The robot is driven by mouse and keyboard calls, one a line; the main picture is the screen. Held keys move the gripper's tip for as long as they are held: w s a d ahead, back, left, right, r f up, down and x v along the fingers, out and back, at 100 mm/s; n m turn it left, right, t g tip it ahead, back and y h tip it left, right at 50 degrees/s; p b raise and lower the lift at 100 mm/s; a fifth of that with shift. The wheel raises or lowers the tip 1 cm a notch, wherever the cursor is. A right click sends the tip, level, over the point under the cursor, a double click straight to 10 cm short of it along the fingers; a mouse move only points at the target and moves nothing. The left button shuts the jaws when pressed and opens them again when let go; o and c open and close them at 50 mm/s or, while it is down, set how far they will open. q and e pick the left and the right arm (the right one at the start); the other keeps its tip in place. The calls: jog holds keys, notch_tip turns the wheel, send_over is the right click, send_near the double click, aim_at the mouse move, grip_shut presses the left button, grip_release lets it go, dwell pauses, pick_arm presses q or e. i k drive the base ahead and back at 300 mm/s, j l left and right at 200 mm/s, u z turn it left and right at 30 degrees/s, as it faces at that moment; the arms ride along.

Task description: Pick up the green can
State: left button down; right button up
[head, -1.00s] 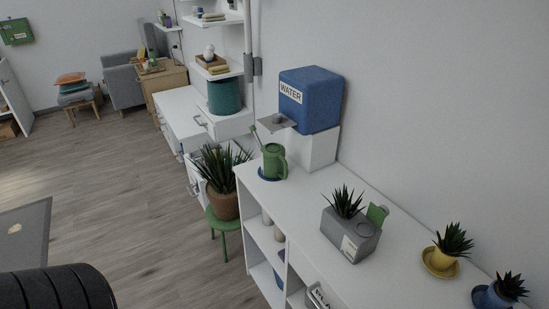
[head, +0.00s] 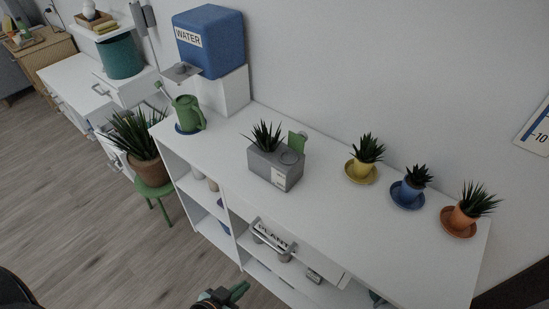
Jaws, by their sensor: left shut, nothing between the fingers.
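The green can (head: 188,113) is a watering can with its spout pointing up and left. It stands upright on a blue round saucer (head: 186,129) at the far left end of the white shelf desk's top. My left gripper (head: 238,291) shows only in part at the bottom edge, low in front of the desk and well away from the can. It is shut and empty. My right gripper is not in view.
A blue water tank (head: 209,42) on a white block stands behind the can, its grey ledge (head: 181,72) near the spout. A grey planter box (head: 277,168) and several small potted plants stand right. A large potted plant (head: 144,168) on a green stool stands left.

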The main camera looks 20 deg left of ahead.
aim_at(190, 118)
jog(key=i+j+z, duration=0.1)
jog(key=j+z, duration=0.2)
jog(key=j, duration=0.35)
jog(key=j+z, duration=0.25)
jog(key=j, duration=0.4)
jog(key=j+z, duration=0.3)
jog(key=j, duration=0.35)
jog(key=k+j+z, duration=0.25)
jog(key=j, duration=0.35)
jog(key=i, duration=0.1)
